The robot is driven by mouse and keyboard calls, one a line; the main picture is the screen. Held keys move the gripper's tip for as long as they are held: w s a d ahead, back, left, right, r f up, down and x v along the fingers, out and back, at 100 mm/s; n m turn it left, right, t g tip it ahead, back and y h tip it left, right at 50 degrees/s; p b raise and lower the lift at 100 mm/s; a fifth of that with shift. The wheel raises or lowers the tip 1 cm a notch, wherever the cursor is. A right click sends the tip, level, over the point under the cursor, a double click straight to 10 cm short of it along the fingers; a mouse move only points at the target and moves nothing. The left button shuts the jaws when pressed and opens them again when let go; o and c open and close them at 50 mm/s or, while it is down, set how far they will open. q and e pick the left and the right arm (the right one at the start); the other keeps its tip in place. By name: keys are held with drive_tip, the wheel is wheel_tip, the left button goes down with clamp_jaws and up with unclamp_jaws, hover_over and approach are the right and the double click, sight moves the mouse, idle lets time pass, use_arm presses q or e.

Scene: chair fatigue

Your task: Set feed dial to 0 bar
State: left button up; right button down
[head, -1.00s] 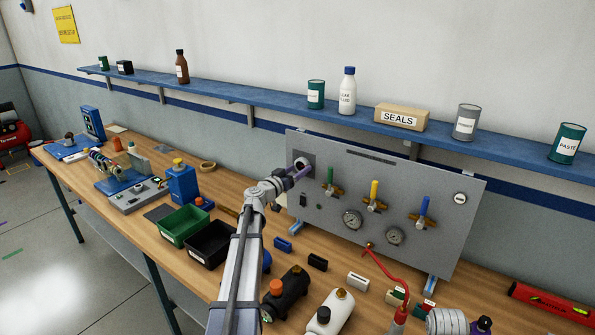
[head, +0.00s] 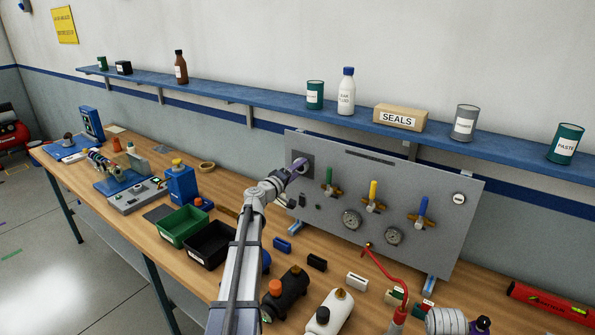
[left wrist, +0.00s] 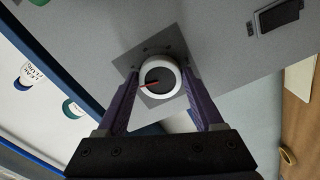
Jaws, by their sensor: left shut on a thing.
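The feed dial is a round knob (left wrist: 160,80) with a white rim, a dark face and a red pointer mark. It sits on a darker square plate (left wrist: 150,48) on the grey panel (head: 340,225). In the left wrist view the pointer lies toward the picture's left; no scale figures can be read. My left gripper (left wrist: 160,88) has its two purple fingers on either side of the knob, shut on it. In the head view the left gripper (head: 299,165) covers most of the knob at the panel's upper left. My right gripper is not in view.
A red hose (head: 385,268) hangs below. A blue shelf (head: 270,101) runs above.

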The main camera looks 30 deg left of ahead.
use_arm(q)
drive_tip(key=shift+s+a+r+n, duration=0.1)
drive_tip(key=shift+a+r+n, duration=0.05)
drive_tip(key=shift+n, duration=7.2)
drive_tip(key=shift+a+r+n, duration=0.1)
drive_tip(key=shift+n, duration=7.25)
drive_tip(key=o, duration=1.4)
drive_tip(key=shift+p, duration=0.3)
drive_tip(key=shift+a, duration=0.1)
drive_tip(key=s, duration=0.7)
drive_tip(key=shift+s+a, duration=0.25)
drive_tip(key=shift+s, duration=0.1)
